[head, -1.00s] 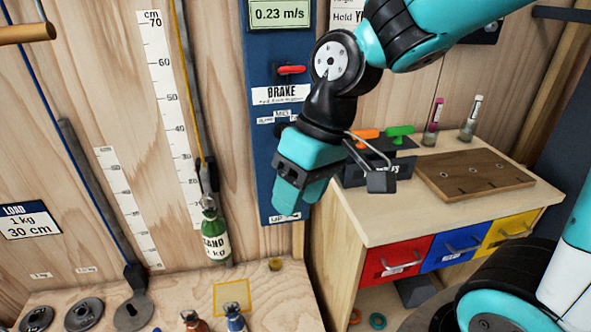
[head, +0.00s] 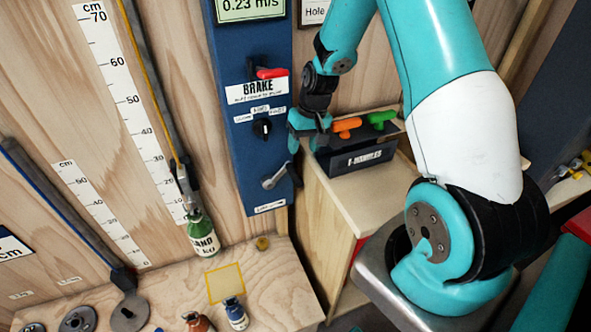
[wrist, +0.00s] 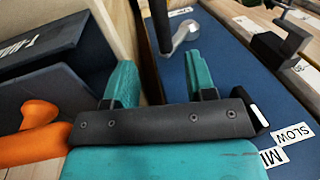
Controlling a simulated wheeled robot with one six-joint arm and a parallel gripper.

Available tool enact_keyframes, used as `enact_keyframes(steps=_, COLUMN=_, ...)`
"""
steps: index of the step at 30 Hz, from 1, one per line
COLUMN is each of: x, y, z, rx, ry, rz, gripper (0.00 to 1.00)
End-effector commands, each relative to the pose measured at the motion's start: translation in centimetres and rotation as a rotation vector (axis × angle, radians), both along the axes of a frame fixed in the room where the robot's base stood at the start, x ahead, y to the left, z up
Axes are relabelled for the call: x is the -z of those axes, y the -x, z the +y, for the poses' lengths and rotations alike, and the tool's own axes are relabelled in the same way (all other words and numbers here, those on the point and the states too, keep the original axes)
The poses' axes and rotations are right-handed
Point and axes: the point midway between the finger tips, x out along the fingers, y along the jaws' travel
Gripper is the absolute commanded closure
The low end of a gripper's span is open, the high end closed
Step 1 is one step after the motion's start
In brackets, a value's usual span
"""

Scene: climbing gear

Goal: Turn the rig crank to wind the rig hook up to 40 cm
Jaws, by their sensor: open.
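The rig crank (head: 281,175) is a grey arm low on the blue rig panel (head: 232,130). It also shows in the wrist view (wrist: 180,38), with a dark handle, just beyond my fingertips and nearer the right finger. My gripper (head: 306,142) is open and empty above the crank, at the panel's right edge; I see no contact. The rig hook (head: 184,188) hangs on the orange line, low beside the tall cm scale (head: 122,90). A green sand bottle (head: 203,235) hangs under it, close to the bench; the hook's join is too small to make out.
A red brake lever (head: 272,73) and a black knob (head: 262,129) sit on the panel. Weight discs and bottles are on the bench (head: 270,285) at lower left.

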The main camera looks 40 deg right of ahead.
Motion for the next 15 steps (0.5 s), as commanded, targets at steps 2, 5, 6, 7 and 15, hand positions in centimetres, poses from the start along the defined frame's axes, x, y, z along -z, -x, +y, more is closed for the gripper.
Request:
enact_keyframes(steps=2, x=1.8, y=0.0, z=0.5, rx=-0.002, ry=-0.002, rz=0.006, gripper=0.49)
enact_keyframes(steps=5, x=4.0, y=-0.1, z=1.0, rx=-0.004, ry=-0.002, rz=0.006, gripper=0.49)
enact_keyframes(steps=6, x=4.8, y=-0.2, z=1.2, rx=-0.004, ry=-0.001, rz=0.005, gripper=0.49)
enact_keyframes(steps=7, x=5.4, y=-0.3, z=1.3, rx=-0.004, ry=-0.001, rz=0.005, gripper=0.49)
enact_keyframes(steps=15, x=9.0, y=-0.6, z=2.0, rx=-0.005, ry=0.0, rz=0.001, gripper=0.49)
